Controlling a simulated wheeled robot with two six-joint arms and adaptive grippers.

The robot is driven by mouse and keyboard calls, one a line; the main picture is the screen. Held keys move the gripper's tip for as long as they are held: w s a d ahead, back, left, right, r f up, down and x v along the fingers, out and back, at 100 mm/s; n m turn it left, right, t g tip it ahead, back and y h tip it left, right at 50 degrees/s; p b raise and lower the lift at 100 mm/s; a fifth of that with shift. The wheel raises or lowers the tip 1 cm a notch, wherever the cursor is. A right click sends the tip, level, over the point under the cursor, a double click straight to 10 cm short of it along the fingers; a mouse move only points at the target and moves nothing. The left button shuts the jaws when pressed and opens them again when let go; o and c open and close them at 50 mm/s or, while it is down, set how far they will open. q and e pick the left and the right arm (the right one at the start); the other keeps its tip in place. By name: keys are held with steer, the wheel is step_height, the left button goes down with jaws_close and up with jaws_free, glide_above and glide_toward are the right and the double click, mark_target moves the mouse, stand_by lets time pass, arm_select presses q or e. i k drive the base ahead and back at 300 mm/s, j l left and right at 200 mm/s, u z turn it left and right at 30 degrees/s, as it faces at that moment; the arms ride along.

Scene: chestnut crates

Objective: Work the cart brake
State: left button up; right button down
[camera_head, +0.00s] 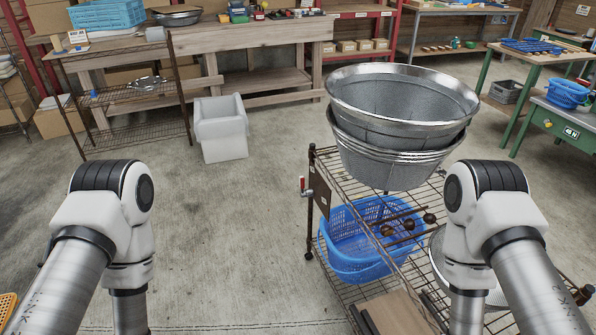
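A wire cart (330,163) with brown posts stands ahead and to the right, between my two arms. A small lever with a red tip (302,183) and a silvery body sticks out from its left side, beside a dark brown plate (321,192). I cannot tell for sure that this lever is the brake. A dark caster (309,256) shows at the foot of the left post. Both my arms bend down out of the bottom of the picture, so neither gripper shows.
Nested metal tubs (400,140) sit on top of the cart. A white bin (221,128) stands on the floor behind. The concrete floor left of the cart is clear.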

mark_target(302, 180)
steer(key=i+j, duration=0.25)
steer(key=i, duration=0.25)
steer(key=i+j, duration=0.25)
steer(key=i, duration=0.2)
steer(key=i+j, duration=0.25)
steer(key=i, duration=0.25)
